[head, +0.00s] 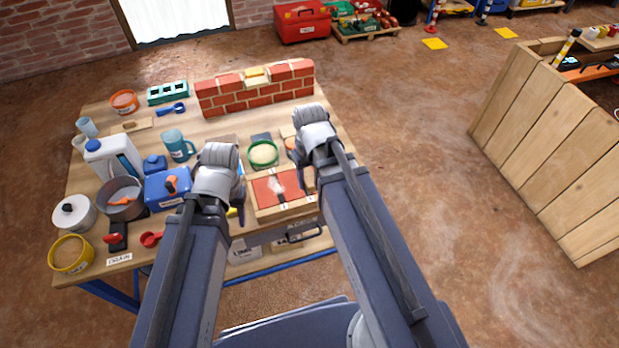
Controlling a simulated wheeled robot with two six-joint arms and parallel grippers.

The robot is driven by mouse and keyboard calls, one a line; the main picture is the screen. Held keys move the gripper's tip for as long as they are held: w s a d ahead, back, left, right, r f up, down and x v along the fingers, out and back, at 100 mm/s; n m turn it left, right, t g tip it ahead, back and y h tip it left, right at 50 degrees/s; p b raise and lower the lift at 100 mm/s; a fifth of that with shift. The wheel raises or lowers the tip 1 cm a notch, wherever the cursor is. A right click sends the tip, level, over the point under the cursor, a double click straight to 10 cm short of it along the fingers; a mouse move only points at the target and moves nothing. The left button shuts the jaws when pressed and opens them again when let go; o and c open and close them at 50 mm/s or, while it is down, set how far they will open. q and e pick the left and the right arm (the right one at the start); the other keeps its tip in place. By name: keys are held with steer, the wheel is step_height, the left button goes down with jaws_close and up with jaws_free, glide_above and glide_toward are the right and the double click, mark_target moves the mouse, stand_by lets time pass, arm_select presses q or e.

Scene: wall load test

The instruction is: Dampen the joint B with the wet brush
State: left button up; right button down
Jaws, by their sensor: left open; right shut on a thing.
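My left gripper (238,197) is open over the front of the table, its fingers partly hidden by my own wrist. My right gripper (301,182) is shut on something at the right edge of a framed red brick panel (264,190). My wrist and fingers cover most of the held thing, so I cannot tell if it is the brush. The panel lies flat in a wooden frame, with a pale streak at its middle. A low brick wall (240,97) stands at the back of the table, with a yellowish block on top. No label for joint B is readable.
A green-rimmed round sieve (263,154) lies between my wrists. A blue jug (178,146), white canister (115,157), blue box (168,188), pots and a yellow-rimmed bowl (71,254) crowd the table's left side. The floor right of the table is clear up to a wooden counter (540,140).

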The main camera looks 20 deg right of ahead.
mark_target(309, 177)
step_height(309, 177, up, 3)
steer(key=p, duration=0.3)
steer(key=shift+r, duration=0.1)
stand_by(0.7)
